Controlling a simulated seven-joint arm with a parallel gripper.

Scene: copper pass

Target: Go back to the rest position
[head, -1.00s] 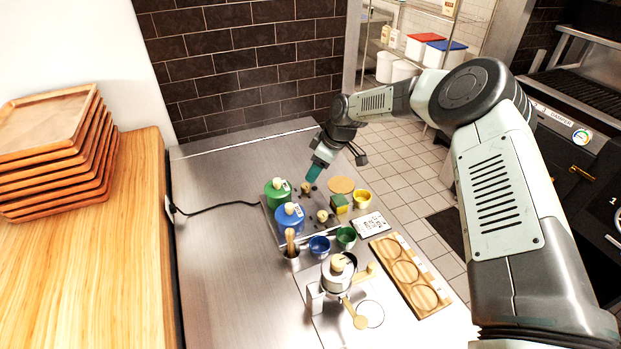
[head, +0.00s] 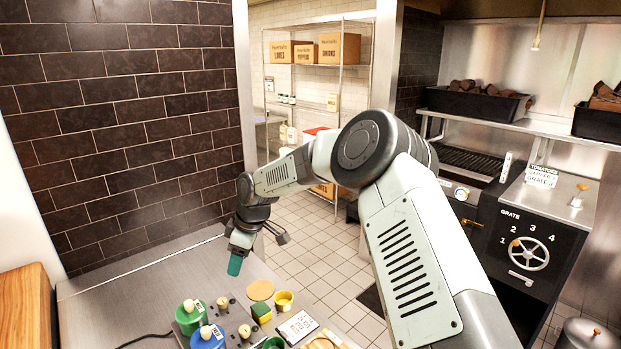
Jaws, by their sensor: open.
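My gripper (head: 235,265) hangs at the end of my arm, over the back part of the steel counter (head: 150,290). Its teal fingertips point down and nothing shows between them. It is open. Below it are a green lidded pot (head: 190,318), a blue lidded pot (head: 208,338) and small knobbed pieces (head: 223,303). The gripper appears apart from these things.
A green-and-yellow block (head: 261,312), a yellow cup (head: 284,300), a round tan disc (head: 261,290) and a white card (head: 298,326) stand right of the pots. A brick wall (head: 130,130) rises behind. A grill cabinet (head: 520,250) stands far right, across open tiled floor (head: 310,260).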

